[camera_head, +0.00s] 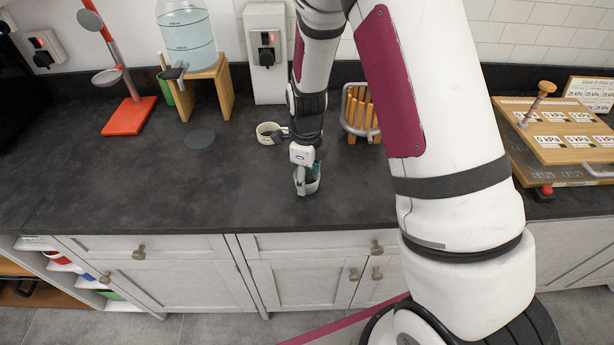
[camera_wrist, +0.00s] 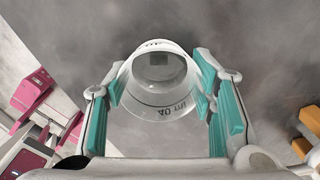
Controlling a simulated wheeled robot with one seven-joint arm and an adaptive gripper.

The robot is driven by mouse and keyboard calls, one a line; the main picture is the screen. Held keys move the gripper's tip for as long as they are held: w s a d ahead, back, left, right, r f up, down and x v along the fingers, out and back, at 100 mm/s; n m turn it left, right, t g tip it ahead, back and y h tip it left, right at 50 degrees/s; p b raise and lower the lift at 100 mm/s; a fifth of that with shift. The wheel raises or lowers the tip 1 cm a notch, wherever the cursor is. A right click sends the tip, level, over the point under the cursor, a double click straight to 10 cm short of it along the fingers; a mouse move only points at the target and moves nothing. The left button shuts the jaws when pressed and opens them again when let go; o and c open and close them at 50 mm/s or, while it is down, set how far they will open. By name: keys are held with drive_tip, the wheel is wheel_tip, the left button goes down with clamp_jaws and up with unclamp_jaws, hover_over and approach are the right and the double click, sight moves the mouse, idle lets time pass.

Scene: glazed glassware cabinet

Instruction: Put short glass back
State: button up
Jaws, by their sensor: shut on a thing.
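The short glass (camera_wrist: 160,98) is clear, with a round rim and a dark "40 ml" marking. In the wrist view it sits between the teal pads of my gripper (camera_wrist: 158,78), which is shut on its sides. In the head view my gripper (camera_head: 307,178) points down over the dark countertop, near its front edge. The glass is hard to make out there, mostly covered by the fingers. I cannot tell whether its base touches the counter. No glazed cabinet shows in either view.
A cup (camera_head: 269,133) stands just behind my gripper. A rack with wooden handles (camera_head: 358,112) is behind right. A water dispenser on a wooden stand (camera_head: 222,88) and an orange-based stand (camera_head: 129,116) are at the back left. The dark countertop (camera_head: 150,190) is clear to the left.

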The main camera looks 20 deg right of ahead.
drive_tip(key=o, duration=1.3)
drive_tip(key=shift+f, duration=0.15)
drive_tip(key=s+r+n+t+b, duration=0.1)
drive_tip(key=s+r+n, duration=0.15)
drive_tip(key=r, duration=0.75)
drive_tip(key=s+r+n, duration=0.1)
drive_tip(key=r+n, duration=0.2)
drive_tip(key=r, duration=0.7)
drive_tip(key=s+r+n+t, duration=0.2)
drive_tip(key=s+r+n, duration=0.4)
drive_tip(key=s+n, duration=0.3)
drive_tip(key=s+r+n+t, duration=0.2)
drive_tip(key=s+r+n, duration=0.4)
drive_tip(key=s+n, duration=0.3)
drive_tip(key=shift+s+n, duration=0.2)
drive_tip(key=shift+n, duration=1.05)
